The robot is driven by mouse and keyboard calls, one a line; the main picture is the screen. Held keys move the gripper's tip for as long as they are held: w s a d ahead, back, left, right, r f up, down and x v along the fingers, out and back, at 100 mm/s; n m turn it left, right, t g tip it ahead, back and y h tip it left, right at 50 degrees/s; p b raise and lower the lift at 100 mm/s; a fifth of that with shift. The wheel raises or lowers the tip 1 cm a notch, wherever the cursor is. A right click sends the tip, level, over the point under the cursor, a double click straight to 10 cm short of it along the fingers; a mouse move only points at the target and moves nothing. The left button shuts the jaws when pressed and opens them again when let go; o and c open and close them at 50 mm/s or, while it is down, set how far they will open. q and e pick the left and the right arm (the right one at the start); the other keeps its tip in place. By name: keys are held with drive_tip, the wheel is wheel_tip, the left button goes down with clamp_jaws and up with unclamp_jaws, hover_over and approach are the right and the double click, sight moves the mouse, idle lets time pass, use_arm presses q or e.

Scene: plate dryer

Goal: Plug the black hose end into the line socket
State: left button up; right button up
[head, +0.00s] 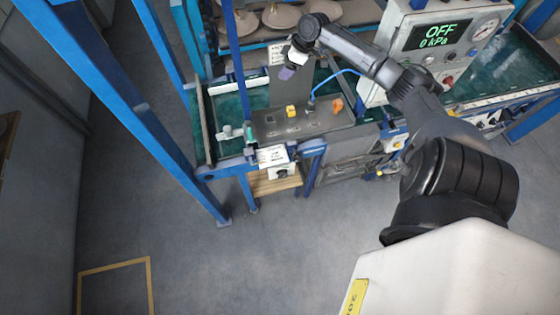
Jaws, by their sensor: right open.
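A thin blue hose (332,77) arcs from beside the control panel down to the grey metal plate (270,124). A small dark piece (310,104) sits at the hose's lower end and looks upright on the plate; I cannot tell whether it is the black hose end. I cannot make out the line socket for certain. My right gripper (287,72) is open above the back of the plate, left of the hose and apart from it. I see nothing between its fingers. My left gripper is out of view.
A yellow block (291,111) and an orange part (337,105) stand on the plate. The control panel (436,45) reads OFF, 0 kPa. Blue frame posts (236,60) rise at the left. Pale round plates (281,15) lie behind. The floor in front is clear.

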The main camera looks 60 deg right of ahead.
drive_tip(key=a+f+p, duration=0.1)
drive_tip(key=a+f, duration=0.2)
drive_tip(key=f, duration=0.1)
drive_tip(key=w+a+f+p, duration=0.1)
drive_tip(key=a+f+p, duration=0.1)
drive_tip(key=a+f, duration=0.1)
drive_tip(key=a+f+p, duration=0.1)
drive_tip(key=a+f, duration=0.3)
drive_tip(key=f, duration=0.2)
drive_tip(key=shift+w+a, duration=0.1)
drive_tip(key=shift+w, duration=0.3)
drive_tip(key=shift+f, duration=0.35)
drive_tip(key=b+v, duration=0.1)
drive_tip(key=v, duration=0.3)
drive_tip(key=shift+s+r+b, duration=0.2)
drive_tip(key=shift+r+b, duration=0.1)
drive_tip(key=v, duration=0.9)
drive_tip(key=s+a+f+g+p, duration=0.1)
drive_tip(key=s+a+f, duration=0.1)
drive_tip(key=s+a, duration=0.2)
drive_tip(key=s+a+f+h+p, duration=0.1)
drive_tip(key=s+a+f+p, duration=0.1)
drive_tip(key=a, duration=0.9)
drive_tip(key=s+a+f+g+p, duration=0.1)
drive_tip(key=s+a+f, duration=0.2)
drive_tip(key=s+a, duration=0.3)
drive_tip(key=shift+s+a+f+m+g, duration=0.2)
drive_tip(key=shift+a+f+m+g, duration=0.15)
drive_tip(key=shift+a, duration=0.3)
